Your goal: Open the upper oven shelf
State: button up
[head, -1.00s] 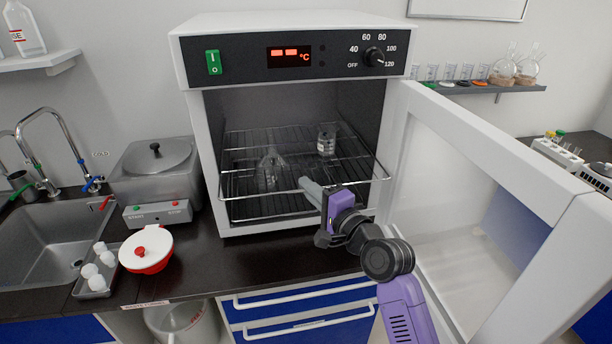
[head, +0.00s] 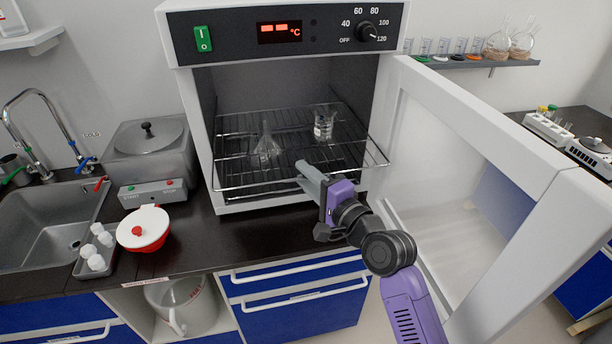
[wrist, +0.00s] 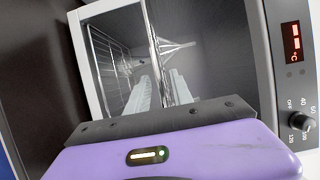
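The white oven (head: 200,135) stands with its door (head: 480,130) swung open to the right. Its wire upper shelf (head: 235,168) juts out past the oven front. A conical flask (head: 265,148) and a beaker (head: 324,124) stand on it. My gripper (head: 308,174) is at the middle of the shelf's front bar. In the wrist view, the bar (wrist: 154,45) runs between the two fingers of my gripper (wrist: 160,90), which appear closed on it. The exact contact is partly hidden by the gripper body.
Left of the oven are a lidded grey bath (head: 150,150), a red-and-white pot (head: 144,228), a tray of white items (head: 90,262) and a sink (head: 50,225). The open door stands close to the right of my arm. Blue drawers (head: 295,310) lie below the counter.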

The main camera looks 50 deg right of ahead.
jog(key=b+v, duration=0.2)
jog(key=v, duration=0.6)
jog(key=shift+w, duration=0.1)
dwell(0.6)
